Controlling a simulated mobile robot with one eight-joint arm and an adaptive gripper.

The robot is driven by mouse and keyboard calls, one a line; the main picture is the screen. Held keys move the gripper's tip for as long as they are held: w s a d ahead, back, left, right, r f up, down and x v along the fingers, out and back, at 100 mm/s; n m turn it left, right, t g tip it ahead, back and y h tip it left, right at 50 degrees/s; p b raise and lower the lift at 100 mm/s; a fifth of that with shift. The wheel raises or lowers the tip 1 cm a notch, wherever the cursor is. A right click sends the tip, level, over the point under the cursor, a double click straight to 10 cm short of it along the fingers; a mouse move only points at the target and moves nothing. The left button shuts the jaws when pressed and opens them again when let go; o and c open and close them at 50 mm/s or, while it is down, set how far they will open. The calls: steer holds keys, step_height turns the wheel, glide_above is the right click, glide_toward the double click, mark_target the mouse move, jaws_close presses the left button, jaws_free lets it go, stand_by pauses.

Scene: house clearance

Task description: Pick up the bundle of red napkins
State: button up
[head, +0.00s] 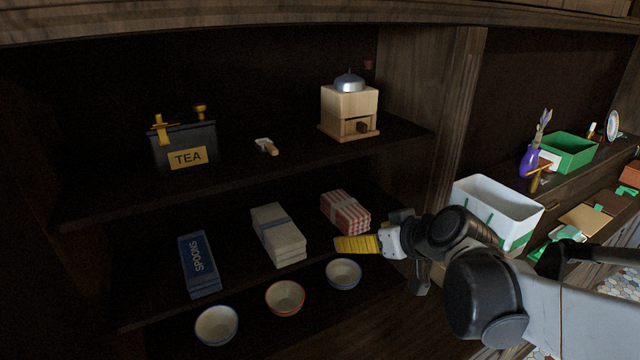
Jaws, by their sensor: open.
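The bundle of red napkins (345,213) lies on the middle shelf, at the right of the row. It is red and white patterned, with a band around it. My gripper (358,244) is just in front of and below the bundle, with a yellow ribbed finger pointing left. It is open and appears empty. I cannot tell whether the finger touches the bundle. The far finger is not clearly visible.
A pale napkin bundle (278,235) and a blue SPOONS box (199,264) lie left of the red bundle. Bowls stand below, one (343,273) close under my gripper. The upper shelf (300,153) holds a grinder (349,105) and TEA tin (184,146). A dark upright (455,120) stands right.

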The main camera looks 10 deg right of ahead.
mark_target(359, 213)
steer(key=shift+n+t, duration=0.3)
steer(key=shift+t, duration=0.3)
steer(key=w+d, duration=0.1)
steer(key=w+r, duration=0.1)
steer(key=w, duration=0.1)
steer(key=w+d+r+p, duration=0.1)
steer(key=shift+w+d+r, duration=0.1)
steer(key=shift+w+d, duration=0.05)
steer(key=shift+d, duration=0.15)
steer(key=b+x, duration=0.1)
steer(key=x, duration=0.4)
steer(key=shift+a, duration=0.1)
steer(key=x, duration=0.2)
steer(key=b+x, duration=0.1)
steer(key=a+x, duration=0.1)
steer(key=x, duration=0.1)
steer(key=shift+w+r+b, duration=0.1)
steer(key=shift+w+b, duration=0.25)
steer(key=shift+b, duration=0.05)
steer(key=c, duration=1.3)
